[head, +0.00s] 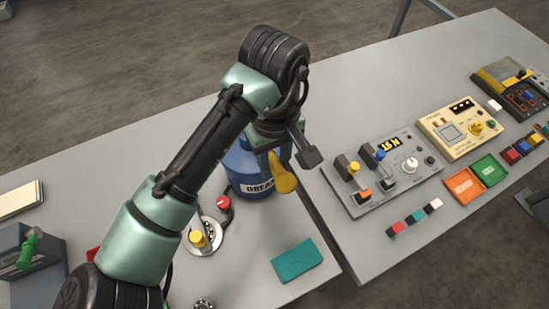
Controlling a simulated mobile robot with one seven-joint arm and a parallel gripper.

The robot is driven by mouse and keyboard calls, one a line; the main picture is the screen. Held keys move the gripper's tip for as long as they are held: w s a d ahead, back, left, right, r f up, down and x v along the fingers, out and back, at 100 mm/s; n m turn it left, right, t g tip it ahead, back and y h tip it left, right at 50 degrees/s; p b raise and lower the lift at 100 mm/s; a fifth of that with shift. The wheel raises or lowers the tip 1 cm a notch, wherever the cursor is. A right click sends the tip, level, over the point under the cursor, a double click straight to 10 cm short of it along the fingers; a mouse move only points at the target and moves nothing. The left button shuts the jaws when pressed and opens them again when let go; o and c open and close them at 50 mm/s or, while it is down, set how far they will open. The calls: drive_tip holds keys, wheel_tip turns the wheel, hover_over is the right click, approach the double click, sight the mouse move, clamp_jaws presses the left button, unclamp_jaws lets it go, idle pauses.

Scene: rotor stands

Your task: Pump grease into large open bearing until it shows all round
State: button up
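A blue container (243,168) marked "GREASE" stands on the near table, partly hidden by my arm. A yellow handle (286,182) sticks out at its right side. My gripper (291,160) is over the container's right side, its fingers apart, close above the yellow handle. I cannot tell whether a finger touches the handle. A metal ring-shaped part, seemingly the large bearing (209,247), lies left of the container with a yellow knob (197,238) over it. Any grease in it cannot be made out. A red knob (223,202) sits between them.
A teal block (298,260) lies at the near table's right edge. A smaller bearing (203,304) is at the bottom edge. Across a narrow gap, the right table holds a grey control box (385,177), a cream instrument (459,130) and orange and green trays (464,186).

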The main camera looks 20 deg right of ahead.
clamp_jaws()
drive_tip(key=shift+f+b, duration=1.6)
drive_tip(key=shift+f, duration=1.05)
drive_tip(key=shift+w+r+p, duration=0.1)
drive_tip(key=shift+r+p, duration=2.5)
drive_tip(key=shift+p, duration=0.15)
drive_tip(key=o, duration=0.6)
unclamp_jaws()
wheel_tip(320, 180, up, 7)
drive_tip(key=p, duration=0.7)
